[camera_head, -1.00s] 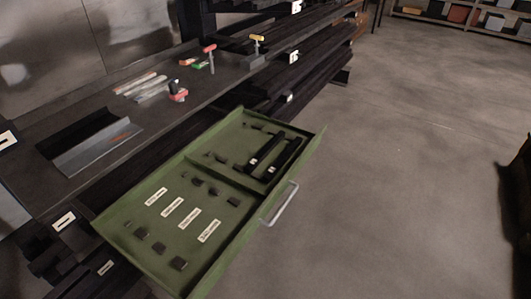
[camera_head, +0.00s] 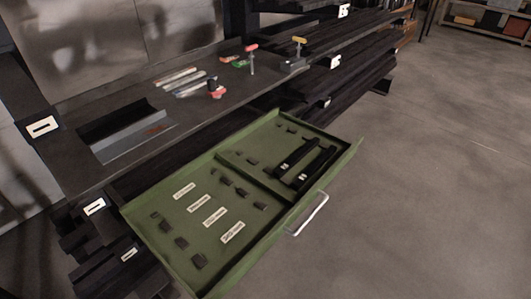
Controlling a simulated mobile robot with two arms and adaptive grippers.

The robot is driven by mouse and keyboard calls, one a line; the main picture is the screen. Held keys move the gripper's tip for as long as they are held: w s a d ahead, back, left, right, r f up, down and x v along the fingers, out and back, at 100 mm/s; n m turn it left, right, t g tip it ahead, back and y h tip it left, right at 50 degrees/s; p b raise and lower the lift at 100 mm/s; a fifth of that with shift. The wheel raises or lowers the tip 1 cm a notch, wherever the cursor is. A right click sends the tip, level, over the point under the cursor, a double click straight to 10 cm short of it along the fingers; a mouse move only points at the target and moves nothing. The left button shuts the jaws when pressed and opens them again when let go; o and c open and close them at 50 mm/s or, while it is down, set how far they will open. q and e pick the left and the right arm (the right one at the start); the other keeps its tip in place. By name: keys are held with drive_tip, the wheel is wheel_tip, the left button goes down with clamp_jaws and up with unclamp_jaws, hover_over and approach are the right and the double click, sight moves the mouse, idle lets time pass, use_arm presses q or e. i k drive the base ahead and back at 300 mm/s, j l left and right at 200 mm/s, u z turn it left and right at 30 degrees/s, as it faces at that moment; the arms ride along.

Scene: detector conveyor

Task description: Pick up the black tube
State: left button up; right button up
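Two long black tubes lie side by side in the right compartment of an open green drawer (camera_head: 172,262). The left black tube (camera_head: 297,157) and the right black tube (camera_head: 318,168) each bear a small white label near the lower end. I cannot tell which of them the task means. Neither of my grippers is in view.
The drawer has a metal handle (camera_head: 311,214) on its front, several dark blocks and white labels (camera_head: 232,232) inside. The floor (camera_head: 430,190) at right is clear.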

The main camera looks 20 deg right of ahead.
sight(279, 174)
drive_tip(key=i+l+u, duration=0.15)
drive_tip(key=l+u, duration=0.15)
drive_tip(key=l, duration=0.15)
drive_tip(key=i+l+u, duration=0.1)
drive_tip(key=l+u, duration=0.2)
drive_tip(key=l, duration=0.2)
drive_tip(key=l+u, duration=0.3)
drive_tip(key=l, duration=0.15)
